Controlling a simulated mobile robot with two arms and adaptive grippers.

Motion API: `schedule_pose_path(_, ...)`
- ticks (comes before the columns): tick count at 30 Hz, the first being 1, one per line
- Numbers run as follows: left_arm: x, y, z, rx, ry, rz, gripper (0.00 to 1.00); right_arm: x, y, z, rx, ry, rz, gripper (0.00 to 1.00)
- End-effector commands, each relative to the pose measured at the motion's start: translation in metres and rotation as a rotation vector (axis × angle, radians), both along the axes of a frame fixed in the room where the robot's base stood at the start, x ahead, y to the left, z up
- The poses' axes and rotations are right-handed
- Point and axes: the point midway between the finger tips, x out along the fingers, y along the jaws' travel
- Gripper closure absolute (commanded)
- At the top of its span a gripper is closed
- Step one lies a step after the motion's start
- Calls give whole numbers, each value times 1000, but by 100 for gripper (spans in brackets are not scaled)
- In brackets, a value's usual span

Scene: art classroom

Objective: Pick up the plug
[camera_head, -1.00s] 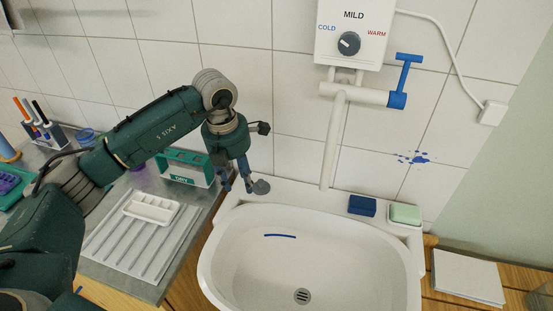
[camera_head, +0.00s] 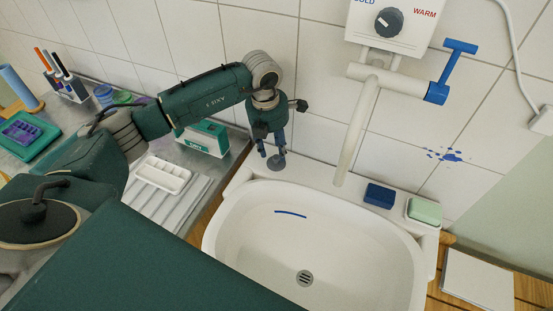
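The plug (camera_head: 276,163) is a small dark grey disc at the back left corner of the white sink's (camera_head: 232,186) rim. My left gripper (camera_head: 272,152) points down from above, right over the plug. Its two blue-grey fingers look spread apart, with the tips close to the plug's upper side. I cannot tell whether the fingers touch it. My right gripper is not in view.
A blue sponge-like block (camera_head: 380,195) and a pale green soap (camera_head: 424,211) lie on the sink's rear ledge. The white tap pipe (camera_head: 358,130) hangs over the ledge. A green box (camera_head: 204,138) and a white palette (camera_head: 163,174) stand left of the sink.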

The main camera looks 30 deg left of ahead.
Motion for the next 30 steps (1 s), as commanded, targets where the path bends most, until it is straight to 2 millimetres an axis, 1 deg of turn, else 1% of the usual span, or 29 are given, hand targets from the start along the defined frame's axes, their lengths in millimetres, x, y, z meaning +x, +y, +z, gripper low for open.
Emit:
schedule_pose_path(1, 0, -3, -4, -1, 6, 0, 61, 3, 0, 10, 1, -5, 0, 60)
schedule_pose_path(2, 0, -4, -9, -1, 6, -1, 61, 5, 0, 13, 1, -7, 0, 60)
schedule_pose_path(6, 3, -4, -29, -1, 3, 0, 61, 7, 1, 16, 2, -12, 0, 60)
schedule_pose_path(9, 5, -4, -35, 0, 0, -1, 61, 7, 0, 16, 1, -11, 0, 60)
schedule_pose_path(15, 5, -4, -36, 0, 0, -1, 61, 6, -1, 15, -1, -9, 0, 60)
schedule_pose_path(16, 5, -4, -36, 0, 0, -1, 65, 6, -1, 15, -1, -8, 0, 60)
schedule_pose_path(17, 5, -4, -36, 0, 0, -1, 71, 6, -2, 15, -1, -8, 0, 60)
schedule_pose_path(18, 5, -4, -35, 0, 0, -1, 79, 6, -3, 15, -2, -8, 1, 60)
schedule_pose_path(20, 5, -4, -35, 0, 0, -1, 91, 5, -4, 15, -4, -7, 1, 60)
schedule_pose_path(21, 5, -4, -35, 0, 0, -1, 99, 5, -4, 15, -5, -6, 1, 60)
schedule_pose_path(30, 5, -4, -35, 0, 0, -1, 100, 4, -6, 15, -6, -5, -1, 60)
